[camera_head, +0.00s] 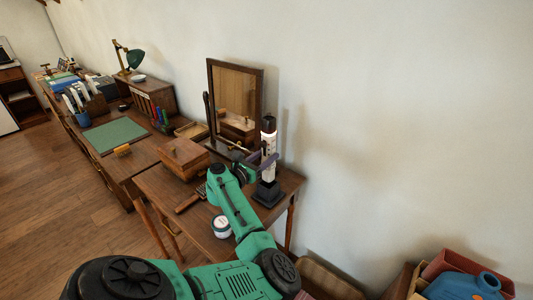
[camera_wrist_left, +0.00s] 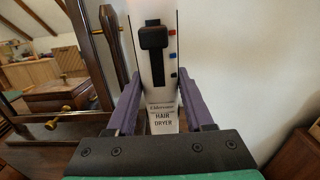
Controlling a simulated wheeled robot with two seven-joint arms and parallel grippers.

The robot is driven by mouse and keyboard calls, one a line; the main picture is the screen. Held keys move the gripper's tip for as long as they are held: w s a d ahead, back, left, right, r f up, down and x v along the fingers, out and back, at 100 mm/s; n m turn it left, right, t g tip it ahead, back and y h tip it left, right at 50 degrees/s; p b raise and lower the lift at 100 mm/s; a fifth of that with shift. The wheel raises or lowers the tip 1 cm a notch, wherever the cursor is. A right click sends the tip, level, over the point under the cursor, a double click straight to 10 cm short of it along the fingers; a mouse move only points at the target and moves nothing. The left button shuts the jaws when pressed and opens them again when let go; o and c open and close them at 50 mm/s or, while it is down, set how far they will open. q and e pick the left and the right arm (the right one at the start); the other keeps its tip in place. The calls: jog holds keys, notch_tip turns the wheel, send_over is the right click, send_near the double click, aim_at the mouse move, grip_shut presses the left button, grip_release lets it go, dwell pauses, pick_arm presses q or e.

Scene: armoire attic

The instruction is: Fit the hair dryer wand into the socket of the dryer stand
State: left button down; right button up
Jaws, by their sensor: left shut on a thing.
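The hair dryer wand (camera_head: 268,143) is white with a black top and stands upright over the small table. In the left wrist view the wand (camera_wrist_left: 162,75) shows a black switch, small red and blue marks and the words HAIR DRYER. My left gripper (camera_head: 262,164) is shut on the wand, with a purple finger on each side; it also shows in the left wrist view (camera_wrist_left: 163,112). The black dryer stand (camera_head: 268,193) is directly below, near the table's right end. I cannot tell whether the wand's lower end is inside the socket. My right gripper is not in view.
A framed mirror (camera_head: 235,98) stands behind the left gripper. A wooden box (camera_head: 183,158), a brush-like item (camera_head: 188,201) and a white jar (camera_head: 221,226) share the table (camera_head: 290,184). The wall is close behind. A desk (camera_head: 140,150) adjoins at left.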

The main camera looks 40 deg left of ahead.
pick_arm(q)
jog(key=shift+f, duration=0.35)
jog(key=shift+f, duration=0.2)
dwell(0.6)
jog(key=shift+f+b, duration=0.45)
jog(key=shift+f, duration=0.35)
jog(key=shift+f, duration=0.1)
jog(key=shift+f+b, duration=0.4)
jog(key=shift+f, duration=0.25)
jog(key=shift+f+b, duration=0.4)
jog(key=shift+f, duration=0.35)
